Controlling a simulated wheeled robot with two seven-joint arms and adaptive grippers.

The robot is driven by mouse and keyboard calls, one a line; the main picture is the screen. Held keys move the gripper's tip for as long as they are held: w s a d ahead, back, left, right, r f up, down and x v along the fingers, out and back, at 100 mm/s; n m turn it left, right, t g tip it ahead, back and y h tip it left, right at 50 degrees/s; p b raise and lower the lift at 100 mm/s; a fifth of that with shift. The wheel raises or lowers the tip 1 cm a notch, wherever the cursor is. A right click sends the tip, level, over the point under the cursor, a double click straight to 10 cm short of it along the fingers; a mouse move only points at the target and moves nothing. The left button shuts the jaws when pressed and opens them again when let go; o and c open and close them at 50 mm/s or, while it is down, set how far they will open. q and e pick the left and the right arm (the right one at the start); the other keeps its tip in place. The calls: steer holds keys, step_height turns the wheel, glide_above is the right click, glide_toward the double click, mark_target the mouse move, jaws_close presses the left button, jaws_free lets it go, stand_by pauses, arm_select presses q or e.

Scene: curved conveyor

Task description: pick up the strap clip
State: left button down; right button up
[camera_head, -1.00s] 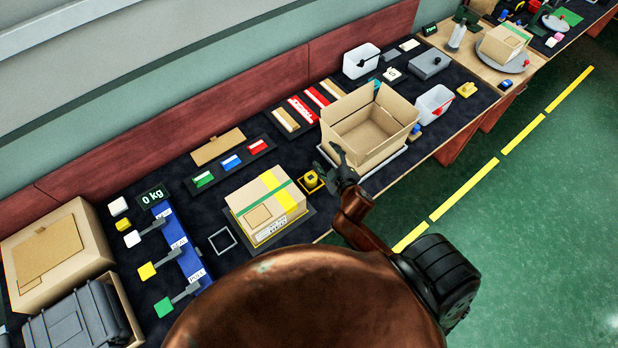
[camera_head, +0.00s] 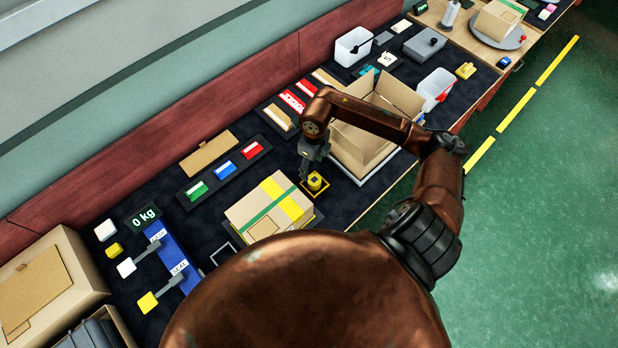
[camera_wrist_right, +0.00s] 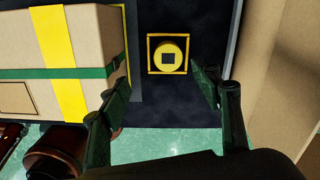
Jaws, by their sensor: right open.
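A small yellow round piece with a dark square in its middle (camera_head: 315,181), probably the strap clip, sits in a yellow-framed square holder (camera_head: 303,188) on the dark bench top, just right of the closed carton. It also shows in the right wrist view (camera_wrist_right: 168,57), upper middle. My right gripper (camera_head: 308,172) hangs over the bench beside and above the yellow piece. In the wrist view its two fingers (camera_wrist_right: 160,84) are spread with nothing between them, and the piece lies beyond the tips. My left gripper is not in view.
The taped carton (camera_head: 268,206) stands close on the left of the holder. The open carton (camera_head: 362,140) stands close on its right. A tray with green, blue and red cards (camera_head: 225,170) lies behind. The bench's front edge is near.

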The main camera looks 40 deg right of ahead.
steer(key=b, duration=0.2)
glide_above(315, 179)
steer(key=f, duration=0.2)
steer(key=a+f, duration=0.1)
steer(key=f, duration=0.1)
steer(key=shift+s, duration=0.1)
steer(key=shift+s+f, duration=0.15)
steer(key=shift+f, duration=1.2)
steer(key=shift+d+f, duration=0.2)
steer(key=shift+f, duration=1.2)
steer(key=shift+d+f, duration=0.2)
steer(key=shift+f, duration=1.15)
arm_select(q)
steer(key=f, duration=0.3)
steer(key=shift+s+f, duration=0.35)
arm_select(e)
steer(key=shift+c, duration=0.4)
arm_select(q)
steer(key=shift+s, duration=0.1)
arm_select(e)
steer(key=shift+w, duration=0.2)
steer(key=c, duration=1.4)
steer(key=shift+o, duration=0.2)
steer(key=shift+r, duration=0.1)
